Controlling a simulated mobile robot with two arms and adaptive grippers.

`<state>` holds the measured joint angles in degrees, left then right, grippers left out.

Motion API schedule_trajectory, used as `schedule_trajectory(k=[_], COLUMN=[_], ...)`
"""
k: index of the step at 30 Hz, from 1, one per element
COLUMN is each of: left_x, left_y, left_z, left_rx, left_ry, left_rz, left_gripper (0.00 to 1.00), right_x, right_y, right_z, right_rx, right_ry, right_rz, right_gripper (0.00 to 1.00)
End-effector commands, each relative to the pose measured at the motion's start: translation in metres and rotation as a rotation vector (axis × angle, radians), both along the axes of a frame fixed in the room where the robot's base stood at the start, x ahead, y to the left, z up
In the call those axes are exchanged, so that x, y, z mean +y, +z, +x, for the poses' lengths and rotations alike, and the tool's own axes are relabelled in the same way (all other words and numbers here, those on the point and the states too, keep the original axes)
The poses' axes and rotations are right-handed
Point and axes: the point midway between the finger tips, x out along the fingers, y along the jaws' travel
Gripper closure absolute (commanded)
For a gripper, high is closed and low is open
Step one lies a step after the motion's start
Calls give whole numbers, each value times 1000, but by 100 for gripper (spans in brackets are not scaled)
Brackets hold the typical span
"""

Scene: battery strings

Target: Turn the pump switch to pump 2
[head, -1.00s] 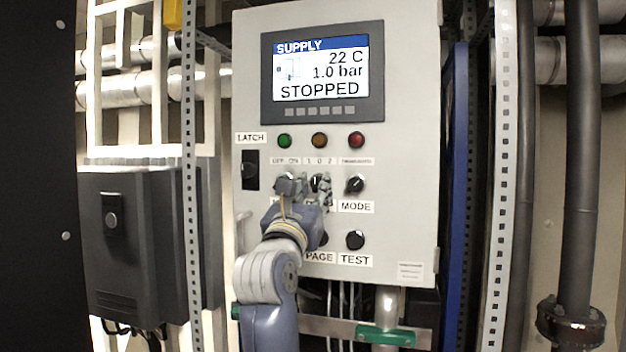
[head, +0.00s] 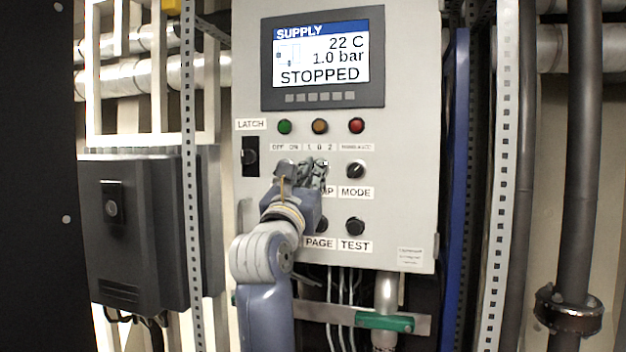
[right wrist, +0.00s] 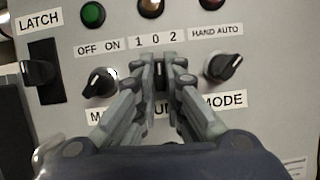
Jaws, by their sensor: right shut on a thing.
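The grey control panel (head: 400,150) fills the middle of the head view. Its pump switch (right wrist: 161,76) is under the "1 0 2" label (right wrist: 157,40); in the right wrist view only a dark strip of it shows between my fingers. My right gripper (head: 314,174) is at this switch, its fingers shut on the knob from both sides. The fingertips also show in the right wrist view (right wrist: 162,68). They hide most of the knob and part of the PUMP label, and the pointer's setting cannot be read clearly. My left gripper is out of view.
The OFF/ON knob (right wrist: 100,84) is close on the left, the MODE knob (right wrist: 224,66) close on the right. The LATCH switch (head: 250,156) is further left. PAGE and TEST (head: 355,226) knobs are below. The screen (head: 322,57) reads STOPPED.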

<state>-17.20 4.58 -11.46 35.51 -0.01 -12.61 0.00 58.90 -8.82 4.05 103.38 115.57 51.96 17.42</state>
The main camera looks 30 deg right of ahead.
Motion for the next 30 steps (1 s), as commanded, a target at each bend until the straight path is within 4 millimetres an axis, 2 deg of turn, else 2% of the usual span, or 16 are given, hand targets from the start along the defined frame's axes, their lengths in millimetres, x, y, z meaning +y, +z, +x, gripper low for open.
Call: schedule_trajectory(k=[1, 12, 19, 30], left_x=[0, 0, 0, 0], left_y=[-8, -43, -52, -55], left_z=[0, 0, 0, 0], left_rx=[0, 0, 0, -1], left_ry=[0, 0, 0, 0], left_rz=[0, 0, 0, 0], left_gripper=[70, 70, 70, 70], right_x=[1, 3, 3, 3], right_y=[-2, -1, 2, 4], right_z=[0, 1, 2, 2], right_rx=[-23, -247, -386, -528], right_ry=[2, 3, 2, 2], right_rz=[15, 207, 324, 446], right_gripper=[100, 100, 100, 100])
